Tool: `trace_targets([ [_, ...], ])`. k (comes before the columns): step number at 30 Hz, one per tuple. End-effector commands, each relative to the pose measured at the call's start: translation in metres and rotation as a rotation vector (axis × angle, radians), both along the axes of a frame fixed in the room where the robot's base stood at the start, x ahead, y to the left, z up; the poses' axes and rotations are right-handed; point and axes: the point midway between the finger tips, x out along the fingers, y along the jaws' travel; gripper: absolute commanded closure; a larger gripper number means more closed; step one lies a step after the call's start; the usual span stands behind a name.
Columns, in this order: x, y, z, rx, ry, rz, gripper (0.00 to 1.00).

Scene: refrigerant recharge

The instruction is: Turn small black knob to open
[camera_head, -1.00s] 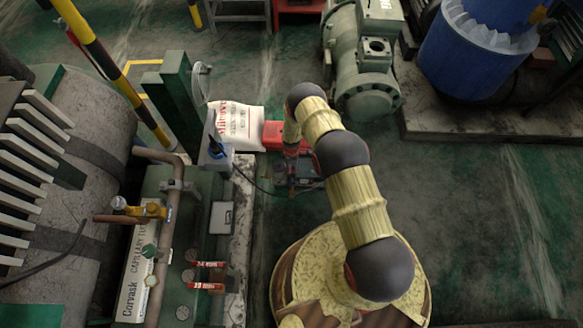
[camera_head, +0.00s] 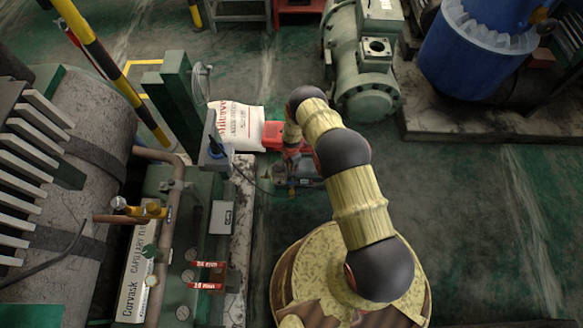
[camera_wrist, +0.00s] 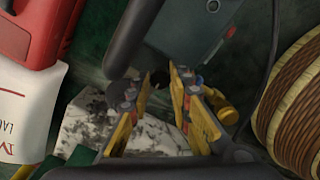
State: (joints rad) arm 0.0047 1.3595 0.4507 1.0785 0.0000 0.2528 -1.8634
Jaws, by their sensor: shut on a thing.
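In the wrist view, my gripper (camera_wrist: 159,88) has its two yellow-and-grey fingers on either side of a small black knob (camera_wrist: 158,77), which shows dark between the fingertips. The knob's marking and turn angle cannot be read. A grey-blue device (camera_wrist: 190,32) lies just beyond the fingertips, and a brass-yellow fitting (camera_wrist: 224,108) is right of the right finger. In the head view, my gripper is mostly hidden behind my arm, close to the small grey device (camera_head: 303,171) on the floor.
A red case (camera_head: 273,134) and a white printed sack (camera_head: 236,124) lie close to the device. A dark hose (camera_wrist: 274,55) runs beside it. A green compressor (camera_head: 366,80) stands behind, and piping with red-tagged valves (camera_head: 207,286) is at left.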

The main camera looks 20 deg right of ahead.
Motion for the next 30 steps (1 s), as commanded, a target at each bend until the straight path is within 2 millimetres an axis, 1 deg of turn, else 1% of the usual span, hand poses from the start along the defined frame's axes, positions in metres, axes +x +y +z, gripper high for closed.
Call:
trace_targets([
  [11, 0.0, 0.0003, 0.0, 0.0, 0.0, 0.003, 1.0],
  [12, 0.0, 0.0002, 0.0, 0.0, 0.0, 0.003, 0.78],
  [21, 0.0, 0.0, 0.0, 0.0, 0.0, 0.002, 0.61],
  [30, 0.0, -0.0001, 0.0009, 0.0, 0.0, 0.002, 0.61],
])
